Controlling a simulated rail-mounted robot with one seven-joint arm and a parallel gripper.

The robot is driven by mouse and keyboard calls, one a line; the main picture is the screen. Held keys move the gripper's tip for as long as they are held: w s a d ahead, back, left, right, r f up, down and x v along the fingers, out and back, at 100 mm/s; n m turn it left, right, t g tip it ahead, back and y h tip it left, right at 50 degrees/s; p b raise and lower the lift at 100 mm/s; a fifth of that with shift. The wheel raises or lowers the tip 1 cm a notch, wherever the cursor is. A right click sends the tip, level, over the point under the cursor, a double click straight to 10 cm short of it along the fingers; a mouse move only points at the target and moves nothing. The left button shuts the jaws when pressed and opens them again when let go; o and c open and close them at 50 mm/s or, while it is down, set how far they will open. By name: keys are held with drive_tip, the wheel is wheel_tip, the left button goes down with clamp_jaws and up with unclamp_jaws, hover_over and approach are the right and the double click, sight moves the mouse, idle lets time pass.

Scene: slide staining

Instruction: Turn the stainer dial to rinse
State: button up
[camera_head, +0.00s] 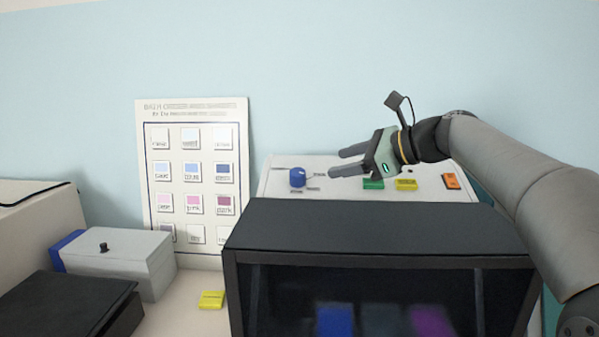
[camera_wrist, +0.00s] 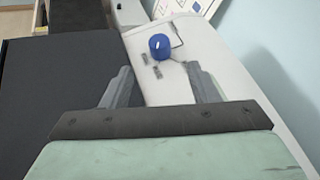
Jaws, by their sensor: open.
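The stainer dial (camera_head: 297,177) is a blue round knob on the white top of the stainer (camera_head: 330,163), behind its dark front housing. It also shows in the wrist view (camera_wrist: 159,46), with a light pointer mark on it and small labels around it, too small to read. My gripper (camera_head: 335,163) is open and empty, to the right of the dial in the head view, fingers pointing toward it. In the wrist view my gripper (camera_wrist: 165,80) has its two fingers spread, with the dial ahead of the fingertips, between their lines and apart from them.
Green (camera_head: 373,184), yellow (camera_head: 406,185) and orange (camera_head: 451,181) buttons sit on the stainer's top. The dark housing (camera_head: 375,230) stands in front. A colour chart (camera_head: 196,105) leans on the wall at the left. A grey box (camera_head: 125,255) and yellow block (camera_head: 211,300) are lower left.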

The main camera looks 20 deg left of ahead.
sight(298, 171)
drive_tip(key=p+x, duration=0.2)
drive_tip(key=x, duration=1)
drive_tip(key=shift+a+f, duration=0.1)
drive_tip(key=shift+a, duration=0.1)
drive_tip(key=c, duration=1)
drive_tip(key=shift+p, duration=0.6)
